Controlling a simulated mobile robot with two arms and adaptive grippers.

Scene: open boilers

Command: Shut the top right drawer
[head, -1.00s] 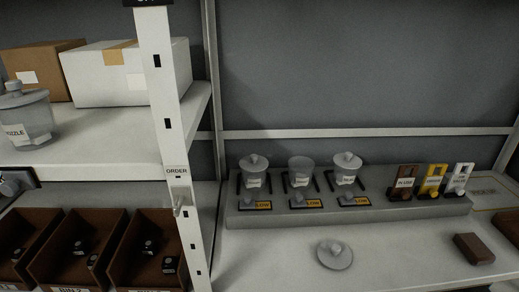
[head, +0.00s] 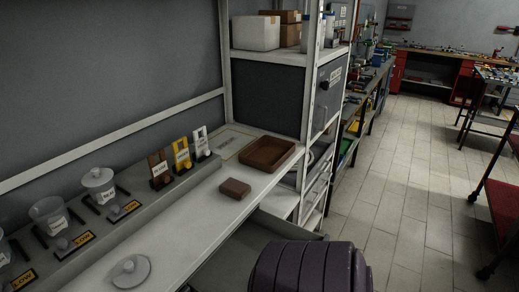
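A grey drawer (head: 222,262) stands pulled out from under the front edge of the white worktop (head: 190,232), at the bottom middle of the head view. Part of its inside and its far side wall show. Its front and handle are not visible. A dark purple ribbed rounded form (head: 310,268) at the bottom edge covers part of the drawer; I cannot tell what it is or whether it touches the drawer. Neither of my grippers shows in the view.
Lidded jars (head: 99,183), brown, yellow and white tagged holders (head: 181,155), a loose lid (head: 130,271), a brown block (head: 235,187) and a brown tray (head: 289,148) are on the worktop side. Shelving (head: 232,52) stands beyond. Open tiled floor (head: 395,190) lies to the right.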

